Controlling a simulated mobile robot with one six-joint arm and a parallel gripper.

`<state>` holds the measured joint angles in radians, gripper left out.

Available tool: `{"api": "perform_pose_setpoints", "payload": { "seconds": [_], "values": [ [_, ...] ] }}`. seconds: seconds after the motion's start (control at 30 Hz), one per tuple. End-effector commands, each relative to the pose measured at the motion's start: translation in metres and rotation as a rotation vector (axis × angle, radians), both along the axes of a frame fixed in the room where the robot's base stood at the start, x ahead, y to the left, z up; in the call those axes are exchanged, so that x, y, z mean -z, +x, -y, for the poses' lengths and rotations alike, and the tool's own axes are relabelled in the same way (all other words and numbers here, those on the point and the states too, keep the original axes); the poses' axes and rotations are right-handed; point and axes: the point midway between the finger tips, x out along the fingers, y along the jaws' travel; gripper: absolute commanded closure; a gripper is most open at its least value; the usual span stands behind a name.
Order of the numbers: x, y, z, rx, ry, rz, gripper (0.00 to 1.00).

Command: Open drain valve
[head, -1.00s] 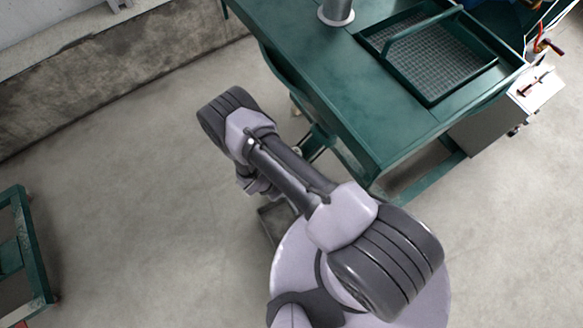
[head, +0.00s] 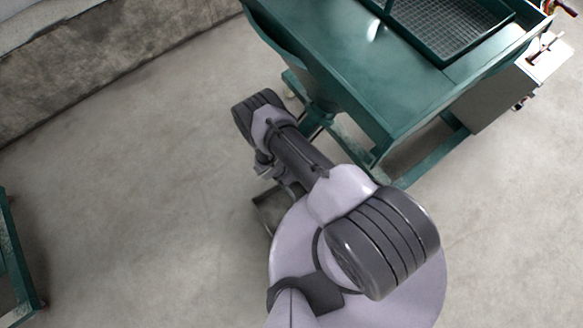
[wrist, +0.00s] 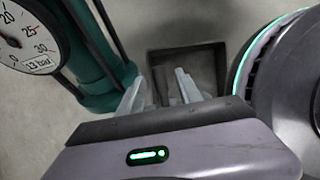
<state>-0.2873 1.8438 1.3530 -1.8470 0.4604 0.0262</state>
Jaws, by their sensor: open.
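My gripper (wrist: 163,88) is open in the wrist view, with two pale fingers apart and nothing between them. The fingers point toward a dark square tray or pit (wrist: 218,58) at floor level. A green pipe or leg (wrist: 108,80) stands just left of the left finger. I cannot make out the drain valve for certain in either view. The square tray (head: 268,207) shows partly there beside my base.
A round pressure gauge (wrist: 28,38) is at the wrist view's upper left. A grated basin (head: 455,25) sits on the machine, with a grey box (head: 497,98) at its right. A green frame (head: 14,262) stands at left. Floor between frame and machine is clear.

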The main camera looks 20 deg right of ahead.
Motion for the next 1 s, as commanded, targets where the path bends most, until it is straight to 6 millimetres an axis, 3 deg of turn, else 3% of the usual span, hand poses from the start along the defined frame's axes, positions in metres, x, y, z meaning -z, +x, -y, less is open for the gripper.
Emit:
{"api": "perform_pose_setpoints", "payload": {
  "seconds": [0.2, 0.43, 1.0],
  "values": [
    [-0.0003, 0.0000, 0.0003, 0.000, 0.000, 0.000, 0.58],
    [-0.0004, 0.0001, 0.0002, 0.000, 0.000, 0.000, 1.00],
    [-0.0004, 0.0000, 0.0000, 0.000, 0.000, 0.000, 1.00]
  ]
}}
